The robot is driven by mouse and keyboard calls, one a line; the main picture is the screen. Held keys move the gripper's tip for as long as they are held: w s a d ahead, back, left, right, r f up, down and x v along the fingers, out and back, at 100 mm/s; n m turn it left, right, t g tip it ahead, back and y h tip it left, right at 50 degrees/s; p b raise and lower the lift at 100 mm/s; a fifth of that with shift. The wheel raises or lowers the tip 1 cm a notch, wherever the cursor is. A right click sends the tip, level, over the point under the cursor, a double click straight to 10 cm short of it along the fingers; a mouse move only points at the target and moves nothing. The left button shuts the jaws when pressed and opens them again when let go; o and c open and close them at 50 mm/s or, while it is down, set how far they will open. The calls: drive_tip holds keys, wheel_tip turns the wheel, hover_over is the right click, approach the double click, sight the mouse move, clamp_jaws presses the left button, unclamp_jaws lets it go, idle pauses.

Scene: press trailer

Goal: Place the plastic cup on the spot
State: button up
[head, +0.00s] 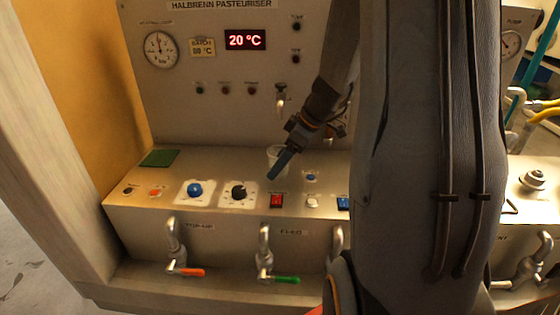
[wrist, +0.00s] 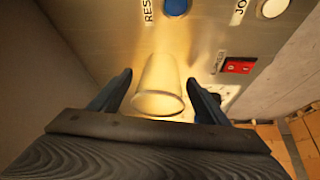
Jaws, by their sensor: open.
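The plastic cup (head: 274,152) is pale and translucent. It stands on the metal console top below a small spout, partly hidden behind my gripper (head: 282,165). In the wrist view the cup (wrist: 158,88) appears between my two open dark fingers, with a gap on each side. I cannot tell how far the fingertips are from it. A flat green square (head: 159,158) lies on the console's left back corner; it is the only bare patch I see that could be the spot, and nothing is on it.
Blue (head: 195,189) and black (head: 239,192) knobs, a red switch (head: 276,201) and small buttons line the console front. A tap (head: 281,100) sticks out from the back panel. Taps with orange (head: 188,271) and green (head: 284,280) handles stand below. My arm hides the right side.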

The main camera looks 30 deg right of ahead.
drive_tip(key=shift+r, duration=0.15)
drive_tip(key=shift+d+r, duration=0.2)
drive_tip(key=shift+r, duration=0.15)
drive_tip(key=b+v, duration=0.2)
drive_tip(key=v, duration=0.9)
drive_tip(key=shift+s, duration=0.2)
drive_tip(key=shift+s, duration=0.1)
